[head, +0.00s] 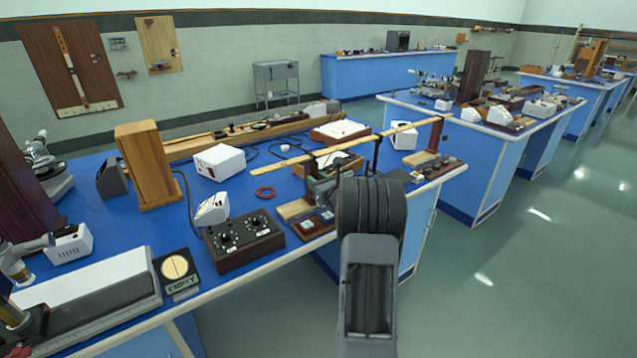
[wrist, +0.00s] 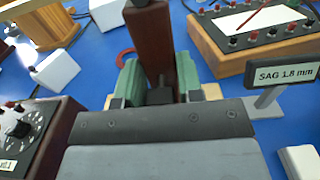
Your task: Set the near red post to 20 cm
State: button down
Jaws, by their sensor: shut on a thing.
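The post's foot is hidden behind the gripper body. In the head view a long thin wooden strip (head: 278,160) rests across dark uprights on the blue bench. A sign (wrist: 285,75) reading "SAG 1.8 mm" stands right of the gripper. No scale reading for the post can be made out.
A dark control box with knobs (head: 243,239) stands left of the arm on the blue bench (head: 150,225). A red ring (head: 265,193) lies beyond it. Open floor (head: 480,290) lies to the right.

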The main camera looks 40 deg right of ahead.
jog(key=c, duration=0.9)
grip_release()
jog(key=s, duration=1.4)
jog(key=shift+a, duration=0.35)
jog(key=shift+w, duration=0.1)
